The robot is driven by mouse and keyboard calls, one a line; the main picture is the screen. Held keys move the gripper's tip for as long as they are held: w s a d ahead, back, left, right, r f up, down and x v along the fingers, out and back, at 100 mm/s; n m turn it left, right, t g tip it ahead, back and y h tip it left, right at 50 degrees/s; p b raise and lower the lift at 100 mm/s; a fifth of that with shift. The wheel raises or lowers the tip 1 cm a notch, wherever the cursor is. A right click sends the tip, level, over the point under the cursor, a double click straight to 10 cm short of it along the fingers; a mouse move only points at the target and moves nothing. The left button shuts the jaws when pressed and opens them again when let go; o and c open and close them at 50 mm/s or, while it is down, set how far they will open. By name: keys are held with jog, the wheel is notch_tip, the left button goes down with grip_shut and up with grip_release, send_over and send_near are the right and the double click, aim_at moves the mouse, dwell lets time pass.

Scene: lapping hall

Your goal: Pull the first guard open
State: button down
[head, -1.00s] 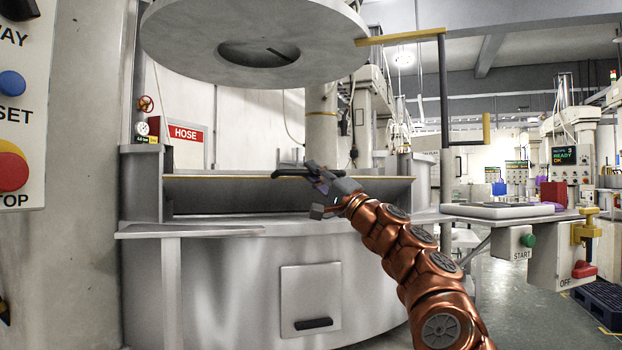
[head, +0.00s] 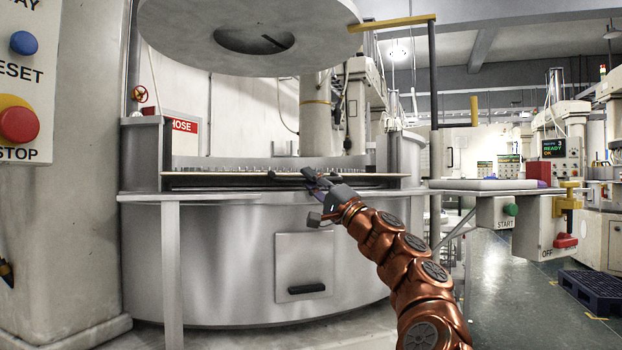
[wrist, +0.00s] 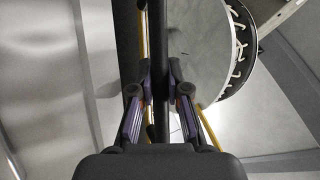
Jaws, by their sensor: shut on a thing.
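The guard (head: 215,182) is a wide grey panel across the front opening of the round steel machine (head: 220,260). It now shows almost edge-on, as a thin dark band. A black bar handle (head: 284,176) sits at its middle. My gripper (head: 313,180) is at the handle, at the end of my copper arm. In the wrist view my gripper (wrist: 160,92) is shut with its fingers on both sides of the dark handle bar (wrist: 160,50). Part of the handle is hidden behind the fingers in the head view.
A large grey disc (head: 180,35) hangs above the machine. A steel ledge (head: 145,198) on a leg juts out at left, and a control box (head: 533,230) stands at right. A button panel (head: 25,90) is close at left.

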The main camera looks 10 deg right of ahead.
jog(key=shift+w+d+f, duration=0.1)
jog(key=shift+d, duration=0.05)
jog(key=c, duration=1.1)
grip_release()
jog(key=shift+c, duration=0.2)
jog(key=v, duration=1.1)
jog(key=shift+s+f, duration=0.2)
jog(key=shift+s, duration=0.1)
jog(key=shift+d, duration=0.15)
